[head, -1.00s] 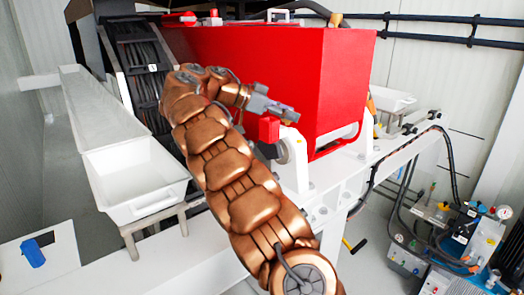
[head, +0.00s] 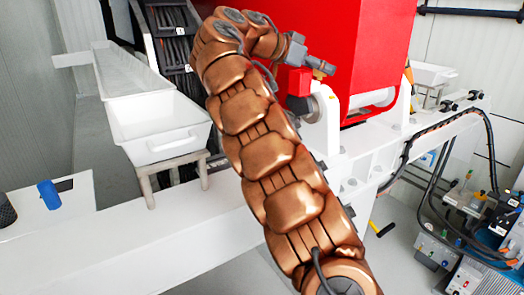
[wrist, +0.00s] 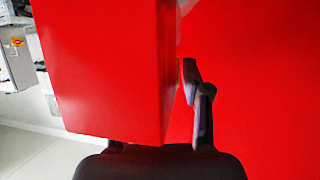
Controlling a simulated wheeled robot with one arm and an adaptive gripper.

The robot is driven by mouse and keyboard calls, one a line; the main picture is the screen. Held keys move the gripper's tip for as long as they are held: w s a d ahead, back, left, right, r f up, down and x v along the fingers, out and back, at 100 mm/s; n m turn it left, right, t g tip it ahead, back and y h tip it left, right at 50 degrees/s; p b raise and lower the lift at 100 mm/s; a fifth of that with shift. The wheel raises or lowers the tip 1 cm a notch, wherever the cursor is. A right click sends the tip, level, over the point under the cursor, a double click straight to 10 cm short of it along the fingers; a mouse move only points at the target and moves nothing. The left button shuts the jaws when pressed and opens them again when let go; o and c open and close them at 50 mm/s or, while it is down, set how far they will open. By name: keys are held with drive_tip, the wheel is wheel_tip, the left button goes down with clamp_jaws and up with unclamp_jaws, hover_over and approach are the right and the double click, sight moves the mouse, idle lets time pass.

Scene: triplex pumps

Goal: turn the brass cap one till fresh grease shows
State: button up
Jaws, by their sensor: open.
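A small brass-coloured piece (head: 318,73), possibly the brass cap, shows at the tip of my gripper (head: 322,65) in the head view, above a white bearing support (head: 331,115). It is too small to tell whether the fingers touch it. My gripper is open. In the wrist view its grey fingers (wrist: 198,100) stand before red surfaces, and no brass cap or grease shows there. My bronze arm hides part of the machine's near side.
A big red housing (head: 370,50) stands right behind my gripper. A red block (head: 293,80) is just below it. A white tray (head: 160,140) stands left of my arm. Hoses and a hydraulic unit (head: 470,215) are at the right. A blue object (head: 48,195) lies far left.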

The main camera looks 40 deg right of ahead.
drive_tip(key=shift+s+f+n+t+b, duration=0.2)
drive_tip(key=shift+n+t+b, duration=0.7)
drive_tip(key=shift+b, duration=0.8)
drive_tip(key=shift+n+t+b, duration=1)
drive_tip(key=shift+t+b, duration=0.2)
drive_tip(key=shift+w+r+n+t+b, duration=0.15)
drive_tip(key=shift+n+t+b, duration=0.4)
drive_tip(key=shift+n+t, duration=0.65)
drive_tip(key=shift+n+t+y, duration=0.7)
drive_tip(key=shift+n+t, duration=0.1)
drive_tip(key=shift+t, duration=0.3)
drive_tip(key=shift+r+n+t+y+p, duration=0.2)
drive_tip(key=shift+n+t+y+p, duration=0.9)
drive_tip(key=shift+n+t+p, duration=0.5)
drive_tip(key=shift+n+t+y+p, duration=0.45)
drive_tip(key=shift+n+t+y, duration=0.15)
drive_tip(key=shift+n+y, duration=0.15)
drive_tip(key=shift+n+t+y+p, duration=0.4)
drive_tip(key=shift+n+y+p, duration=0.05)
drive_tip(key=shift+n+p, duration=0.25)
drive_tip(key=n+t+y+p, duration=0.1)
drive_tip(key=n+y+p, duration=0.2)
drive_tip(key=p, duration=0.1)
drive_tip(key=shift+t, duration=0.4)
